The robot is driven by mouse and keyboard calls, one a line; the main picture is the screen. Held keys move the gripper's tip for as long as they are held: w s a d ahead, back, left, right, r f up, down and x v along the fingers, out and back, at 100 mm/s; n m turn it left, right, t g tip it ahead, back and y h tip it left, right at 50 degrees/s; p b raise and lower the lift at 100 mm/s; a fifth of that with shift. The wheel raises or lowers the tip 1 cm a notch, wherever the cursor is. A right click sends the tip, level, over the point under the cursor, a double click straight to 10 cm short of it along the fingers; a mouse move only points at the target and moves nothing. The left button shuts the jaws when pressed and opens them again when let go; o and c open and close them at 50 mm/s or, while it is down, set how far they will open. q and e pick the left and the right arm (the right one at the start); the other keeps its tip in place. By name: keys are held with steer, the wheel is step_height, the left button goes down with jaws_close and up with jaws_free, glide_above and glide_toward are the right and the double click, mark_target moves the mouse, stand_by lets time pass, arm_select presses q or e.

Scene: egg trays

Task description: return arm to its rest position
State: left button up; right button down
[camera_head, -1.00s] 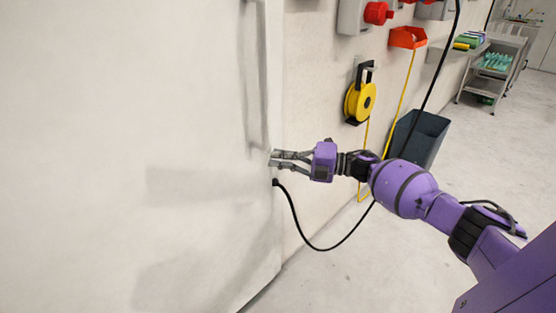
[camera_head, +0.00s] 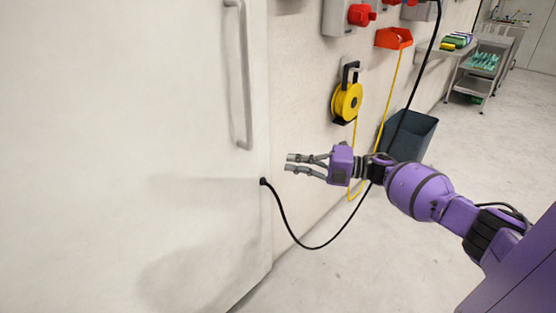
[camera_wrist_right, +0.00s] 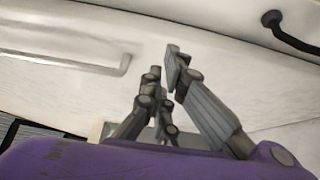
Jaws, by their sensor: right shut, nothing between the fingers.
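My right gripper (camera_head: 288,163) is in front of a large white door or cabinet face (camera_head: 120,120), at the end of my purple arm. Its fingers point left and hold nothing; they are shut. In the right wrist view, the grey fingers (camera_wrist_right: 165,70) show close together in front of the white face. A vertical grey handle (camera_head: 244,80) on the white face is above and left of the gripper, apart from it. It also shows in the right wrist view (camera_wrist_right: 70,62). My left gripper is not in view.
A black cable (camera_head: 290,232) plugs into the white face just left of my gripper and hangs below it. A yellow hose reel (camera_head: 347,102), a red-orange holder (camera_head: 393,38) and a dark bin (camera_head: 415,135) are at the wall. A cart (camera_head: 478,75) stands far back. Floor at right is clear.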

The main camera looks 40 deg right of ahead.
steer(key=s+d, duration=0.1)
steer(key=d, duration=0.1)
steer(key=s+d, duration=0.1)
steer(key=shift+s+d, duration=0.15)
steer(key=shift+d, duration=0.25)
